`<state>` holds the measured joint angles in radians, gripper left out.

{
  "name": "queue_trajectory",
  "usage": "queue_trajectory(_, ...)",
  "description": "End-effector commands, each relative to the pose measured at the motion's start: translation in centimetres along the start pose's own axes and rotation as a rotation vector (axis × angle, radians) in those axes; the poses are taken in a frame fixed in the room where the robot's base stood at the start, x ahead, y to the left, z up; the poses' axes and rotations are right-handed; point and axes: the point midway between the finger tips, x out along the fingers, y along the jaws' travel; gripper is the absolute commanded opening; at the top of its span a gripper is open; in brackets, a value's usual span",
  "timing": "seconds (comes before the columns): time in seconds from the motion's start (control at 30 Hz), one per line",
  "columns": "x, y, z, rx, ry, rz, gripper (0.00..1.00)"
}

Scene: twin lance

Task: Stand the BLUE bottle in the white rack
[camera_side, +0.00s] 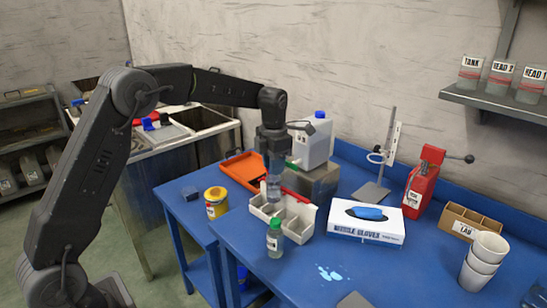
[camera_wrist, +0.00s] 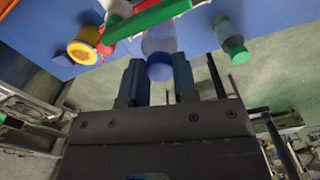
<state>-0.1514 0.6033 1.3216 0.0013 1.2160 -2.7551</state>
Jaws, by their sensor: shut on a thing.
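My gripper (camera_side: 273,168) points down over the white rack (camera_side: 262,212) and is shut on the blue-capped clear bottle (camera_side: 273,190). In the wrist view the blue bottle (camera_wrist: 159,42) sits between the two fingers of my gripper (camera_wrist: 158,64), its blue cap towards the camera. In the side view the bottle looks upright, and its lower end overlaps the rack's back left part. I cannot tell whether it is inside a compartment or just above. A green-capped bottle (camera_side: 274,240) stands at the rack's front; it also shows in the wrist view (camera_wrist: 232,46).
A yellow tin (camera_side: 216,203) and an orange tray (camera_side: 244,170) are left of the rack. A white jug (camera_side: 313,145) on a metal block stands behind. A glove box (camera_side: 366,229) lies to the right. The blue table (camera_side: 300,275) is mostly clear in front.

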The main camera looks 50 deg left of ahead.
Motion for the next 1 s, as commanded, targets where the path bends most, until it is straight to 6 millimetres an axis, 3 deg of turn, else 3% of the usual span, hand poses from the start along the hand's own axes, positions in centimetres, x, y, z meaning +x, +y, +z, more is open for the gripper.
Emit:
queue_trajectory(0.7, 5.3, 0.0, 0.0, 0.000, 0.001, -0.001, 0.00)
queue_trajectory(1.0, 6.2, 0.0, 0.0, 0.000, -0.001, 0.000, 0.00)
